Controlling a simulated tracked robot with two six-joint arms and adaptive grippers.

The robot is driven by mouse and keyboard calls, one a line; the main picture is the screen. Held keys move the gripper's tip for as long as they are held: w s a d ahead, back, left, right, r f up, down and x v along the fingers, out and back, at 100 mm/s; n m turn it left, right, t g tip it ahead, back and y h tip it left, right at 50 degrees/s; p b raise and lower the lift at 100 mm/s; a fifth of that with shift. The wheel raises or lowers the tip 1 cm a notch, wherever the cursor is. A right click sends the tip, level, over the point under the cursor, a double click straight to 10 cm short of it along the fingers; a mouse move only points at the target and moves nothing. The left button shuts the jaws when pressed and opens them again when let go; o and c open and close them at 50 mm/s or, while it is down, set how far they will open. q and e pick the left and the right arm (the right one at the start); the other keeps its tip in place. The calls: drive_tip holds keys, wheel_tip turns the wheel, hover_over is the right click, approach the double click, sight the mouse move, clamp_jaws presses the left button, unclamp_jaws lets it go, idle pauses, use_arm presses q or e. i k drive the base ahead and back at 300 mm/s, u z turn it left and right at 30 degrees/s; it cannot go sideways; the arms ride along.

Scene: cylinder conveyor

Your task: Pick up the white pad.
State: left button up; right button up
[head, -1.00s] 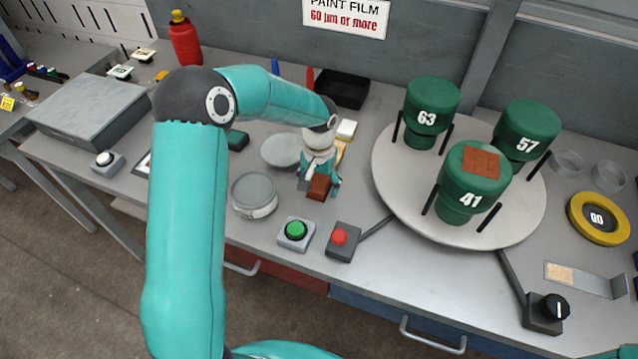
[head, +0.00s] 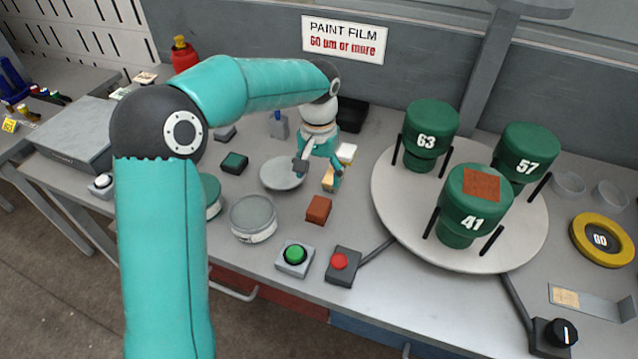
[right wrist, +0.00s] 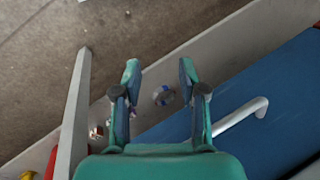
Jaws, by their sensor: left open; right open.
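The white pad (head: 347,153) is a small pale block on the table in the head view, behind a yellowish block (head: 328,181). My left gripper (head: 318,174) is open and empty, pointing down just left of and in front of the white pad. Its right finger overlaps the yellowish block in the picture; I cannot tell whether they touch. My right gripper (right wrist: 159,75) shows in the right wrist view, open and empty, over the table's front side. The white pad is not seen there.
A brown block (head: 318,209), a grey disc (head: 283,173) and a round tin (head: 254,218) lie close to my left gripper. A black tray (head: 351,115) is behind. The turntable (head: 395,208) with green canisters stands right. A blue drawer front (right wrist: 270,95) is below my right gripper.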

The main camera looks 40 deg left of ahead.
sight(346, 154)
drive_tip(key=k, duration=1)
